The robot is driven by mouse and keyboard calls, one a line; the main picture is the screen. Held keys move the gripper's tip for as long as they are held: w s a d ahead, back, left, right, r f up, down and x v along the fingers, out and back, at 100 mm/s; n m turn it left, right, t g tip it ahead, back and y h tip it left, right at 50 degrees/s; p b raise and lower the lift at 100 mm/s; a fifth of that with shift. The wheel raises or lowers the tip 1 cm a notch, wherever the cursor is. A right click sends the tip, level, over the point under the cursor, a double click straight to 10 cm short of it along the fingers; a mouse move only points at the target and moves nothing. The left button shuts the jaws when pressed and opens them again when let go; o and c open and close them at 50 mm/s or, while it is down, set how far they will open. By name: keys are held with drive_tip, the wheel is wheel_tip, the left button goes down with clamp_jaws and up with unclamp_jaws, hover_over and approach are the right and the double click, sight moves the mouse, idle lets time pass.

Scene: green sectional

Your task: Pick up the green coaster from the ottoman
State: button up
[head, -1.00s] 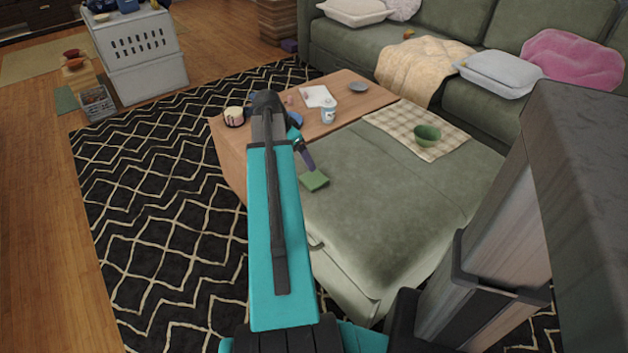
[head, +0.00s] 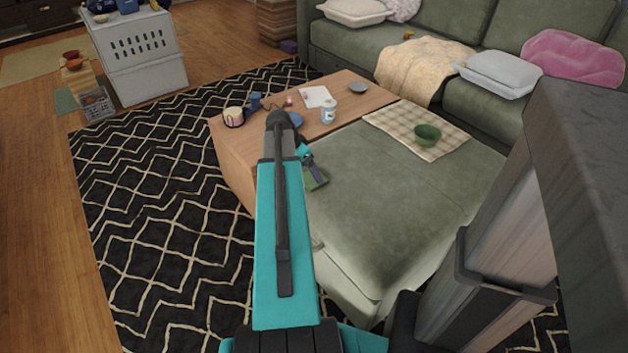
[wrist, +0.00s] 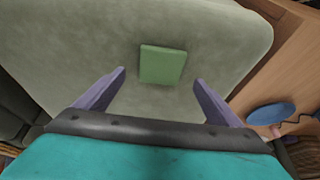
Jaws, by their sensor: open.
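The green coaster (wrist: 162,65) lies flat on the grey-green ottoman (wrist: 60,50) in the wrist view, a little beyond and between my fingertips. In the head view the coaster (head: 317,181) is at the ottoman's (head: 400,200) left edge, partly covered by my gripper. My gripper (wrist: 159,75) is open, with its two purple fingers apart and nothing between them. In the head view my gripper (head: 318,174) is over the coaster. I cannot tell the exact height between them.
A green bowl (head: 427,135) stands on a checked cloth (head: 388,122) at the ottoman's back. The ottoman's middle is clear.

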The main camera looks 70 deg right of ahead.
sight(311, 180)
drive_tip(key=shift+f, duration=0.1)
drive_tip(key=shift+b+x, duration=0.55)
drive_tip(key=shift+x, duration=2)
drive_tip(key=c, duration=1.1)
drive_tip(key=shift+c, duration=0.2)
drive_tip(key=shift+r, duration=0.2)
drive_tip(key=shift+r, duration=0.6)
wheel_tip(311, 180, up, 2)
drive_tip(key=shift+r+p, duration=0.1)
drive_tip(key=shift+p, duration=0.4)
drive_tip(key=w+a, duration=0.2)
drive_tip(key=a, duration=0.5)
drive_tip(key=w+a+r+p, duration=0.1)
drive_tip(key=w+a, duration=0.2)
drive_tip(key=a, duration=0.5)
drive_tip(key=shift+r, duration=0.15)
